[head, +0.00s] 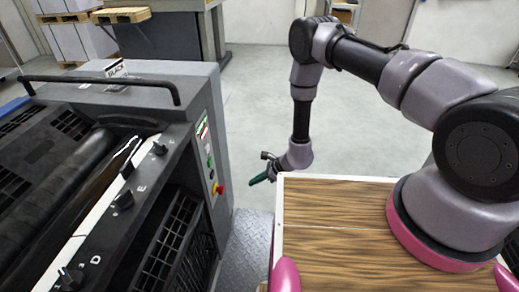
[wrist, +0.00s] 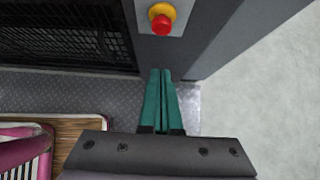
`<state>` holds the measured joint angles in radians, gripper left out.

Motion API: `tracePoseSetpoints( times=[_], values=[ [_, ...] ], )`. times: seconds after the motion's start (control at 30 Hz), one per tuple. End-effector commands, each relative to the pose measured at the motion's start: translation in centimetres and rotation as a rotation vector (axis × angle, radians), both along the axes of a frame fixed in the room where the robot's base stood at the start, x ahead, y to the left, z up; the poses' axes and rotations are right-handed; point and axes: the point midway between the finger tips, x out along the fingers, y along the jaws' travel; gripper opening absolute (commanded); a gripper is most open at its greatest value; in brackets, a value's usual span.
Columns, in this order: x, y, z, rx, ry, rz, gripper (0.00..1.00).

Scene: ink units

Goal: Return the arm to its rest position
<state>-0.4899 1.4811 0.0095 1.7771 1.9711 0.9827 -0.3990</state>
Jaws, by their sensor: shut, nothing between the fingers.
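My gripper (head: 258,180) hangs at the far left edge of my wooden top in the head view, between that top and the grey machine. In the wrist view its two green fingers (wrist: 159,100) lie side by side and are shut, with nothing between them. They point toward the machine's side, below its red stop button (wrist: 161,23) on a yellow ring. My arm (head: 370,65) reaches up from its pink-ringed base, bends at the elbow and drops down to the gripper.
The grey ink machine (head: 150,85) fills the left, with a black handrail (head: 100,82), rollers and knobs. A small card marked "BLACK" (head: 116,68) stands on it. Checkered metal plate (head: 245,250) lies beside it. Open grey floor (head: 250,90) stretches behind; pallets (head: 120,15) stand at the back.

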Motion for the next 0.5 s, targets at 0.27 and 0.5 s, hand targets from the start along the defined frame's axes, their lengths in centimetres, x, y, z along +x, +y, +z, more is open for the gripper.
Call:
tracePoseSetpoints(
  times=[0.27, 0.5],
  values=[
    [2.3, 0.8, 4.2, 0.031, -0.041, 0.039, 0.00],
    [7.4, 1.2, 19.0, 0.100, -0.187, 0.200, 0.00]
  ],
)
